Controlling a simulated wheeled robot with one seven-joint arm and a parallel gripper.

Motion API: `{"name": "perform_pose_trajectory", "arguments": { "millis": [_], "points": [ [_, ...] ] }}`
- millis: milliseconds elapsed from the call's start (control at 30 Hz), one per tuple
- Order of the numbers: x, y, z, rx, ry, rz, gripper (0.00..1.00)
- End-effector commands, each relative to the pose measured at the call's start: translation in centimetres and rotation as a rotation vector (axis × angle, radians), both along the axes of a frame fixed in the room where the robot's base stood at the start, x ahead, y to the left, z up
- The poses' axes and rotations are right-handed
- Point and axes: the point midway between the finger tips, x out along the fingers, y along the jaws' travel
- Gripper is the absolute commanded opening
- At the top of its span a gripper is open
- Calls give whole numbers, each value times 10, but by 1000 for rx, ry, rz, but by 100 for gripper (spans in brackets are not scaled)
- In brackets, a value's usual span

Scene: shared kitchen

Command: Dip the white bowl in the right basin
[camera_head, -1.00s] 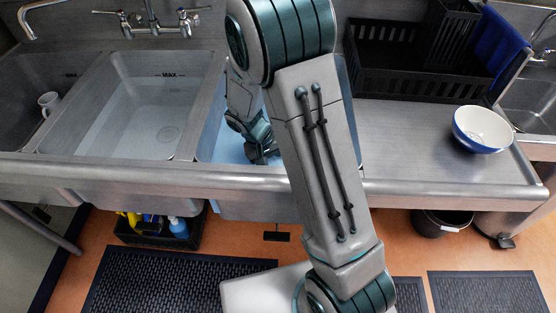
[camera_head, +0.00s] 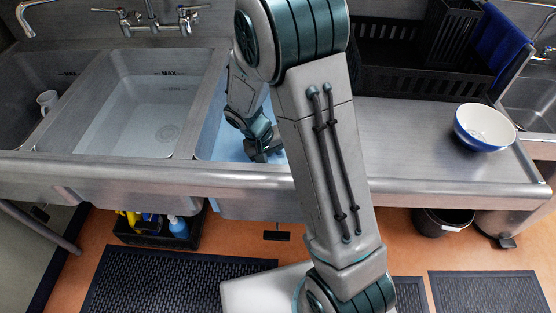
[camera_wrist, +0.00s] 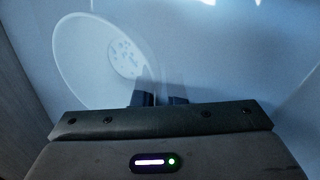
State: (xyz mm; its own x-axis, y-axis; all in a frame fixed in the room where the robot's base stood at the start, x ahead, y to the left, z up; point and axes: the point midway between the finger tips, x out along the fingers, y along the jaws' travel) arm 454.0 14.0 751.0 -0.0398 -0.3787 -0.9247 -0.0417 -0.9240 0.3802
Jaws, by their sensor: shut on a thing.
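The white bowl (camera_wrist: 78,62) shows in the wrist view, tilted with its open side toward the camera and pale specks or bubbles on its inside bottom. My gripper (camera_wrist: 158,97) is shut on the bowl's rim at its lower right. The bowl is inside the right basin (camera_wrist: 230,70), whose pale blue inside fills the wrist view. I cannot tell exactly how deep the bowl sits in the liquid. In the head view my gripper (camera_head: 264,154) reaches down into the right basin (camera_head: 226,148); my arm covers much of that basin and the bowl is hidden there.
The middle basin (camera_head: 130,120) holds clear water, and a white mug (camera_head: 47,101) is in the left basin (camera_head: 20,85). A blue-and-white bowl (camera_head: 484,127) stands on the right drainboard (camera_head: 410,150). A black crate (camera_head: 400,70) stands behind it. Taps (camera_head: 155,22) rise at the back.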

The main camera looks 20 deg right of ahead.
Motion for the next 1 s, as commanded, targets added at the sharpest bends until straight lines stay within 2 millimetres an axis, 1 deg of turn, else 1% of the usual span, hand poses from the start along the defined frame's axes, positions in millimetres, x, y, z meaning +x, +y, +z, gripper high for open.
{"name": "perform_pose_trajectory", "arguments": {
  "millis": [67,367,1000],
  "points": [
    [1,-1,-1,3,-5,-4,0],
    [0,-1,22,-3,-4,0,0],
    [0,-1,98,-3,-4,1,0]
  ]
}}
